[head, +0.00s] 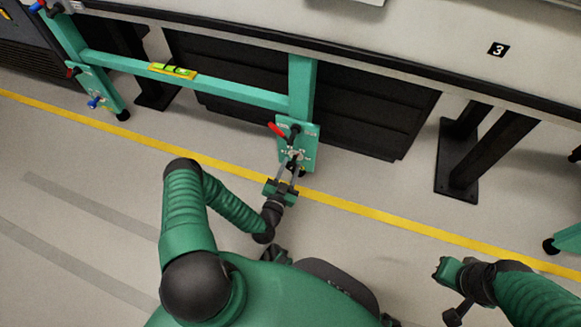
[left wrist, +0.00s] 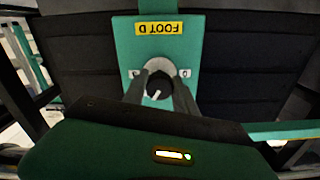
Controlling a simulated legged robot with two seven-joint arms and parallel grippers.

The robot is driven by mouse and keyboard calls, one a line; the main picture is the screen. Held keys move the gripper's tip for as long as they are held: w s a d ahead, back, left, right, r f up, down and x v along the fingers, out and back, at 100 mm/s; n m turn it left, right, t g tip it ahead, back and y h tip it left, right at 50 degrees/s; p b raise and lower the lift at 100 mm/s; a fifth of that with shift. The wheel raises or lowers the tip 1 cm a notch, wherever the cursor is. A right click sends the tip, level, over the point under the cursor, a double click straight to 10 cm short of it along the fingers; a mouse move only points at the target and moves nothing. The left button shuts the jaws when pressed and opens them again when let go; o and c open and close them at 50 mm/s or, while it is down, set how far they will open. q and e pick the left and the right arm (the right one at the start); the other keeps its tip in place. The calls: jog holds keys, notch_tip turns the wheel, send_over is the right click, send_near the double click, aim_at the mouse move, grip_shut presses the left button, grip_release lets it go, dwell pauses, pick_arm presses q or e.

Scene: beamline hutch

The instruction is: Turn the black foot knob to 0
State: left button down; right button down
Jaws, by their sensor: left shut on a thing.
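The black foot knob (left wrist: 159,87) sits on a green plate (left wrist: 150,52) whose yellow label (left wrist: 159,28) reads FOOT D upside down. A pale dial lies behind the knob, with small white marks at both sides that I cannot read surely. The knob's white pointer points down and slightly left in the left wrist view. My left gripper (left wrist: 158,80) is shut on the knob, one finger on each side. In the head view my left gripper (head: 291,168) reaches the lower plate of the green leg (head: 302,90), hiding most of the knob. My right gripper (head: 447,290) is at lower right, away from the plate; its jaw state is unclear.
A red-handled lever (head: 277,129) sits above the knob on the same plate. A green crossbar (head: 200,80) carries a spirit level (head: 172,71). The bench top (head: 420,40) overhangs the leg. Black bench supports (head: 487,150) stand to the right. Floor beyond the yellow line (head: 400,217) is open.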

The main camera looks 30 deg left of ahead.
pick_arm(q)
jog(key=shift+d+r+n+p, duration=0.1)
jog(key=shift+n+p, duration=0.6)
jog(key=shift+n, duration=0.2)
jog(key=n+p, duration=0.1)
jog(key=n, duration=0.2)
jog(key=shift+n+p, duration=0.3)
jog(key=shift+p, duration=0.05)
jog(key=n+p, duration=0.1)
jog(key=n, duration=0.1)
jog(key=shift+n, duration=0.3)
jog(key=n, duration=0.3)
jog(key=shift+n+p, duration=0.3)
jog(key=shift+n, duration=0.1)
jog(key=n, duration=1.2)
jog(key=shift+s, duration=0.1)
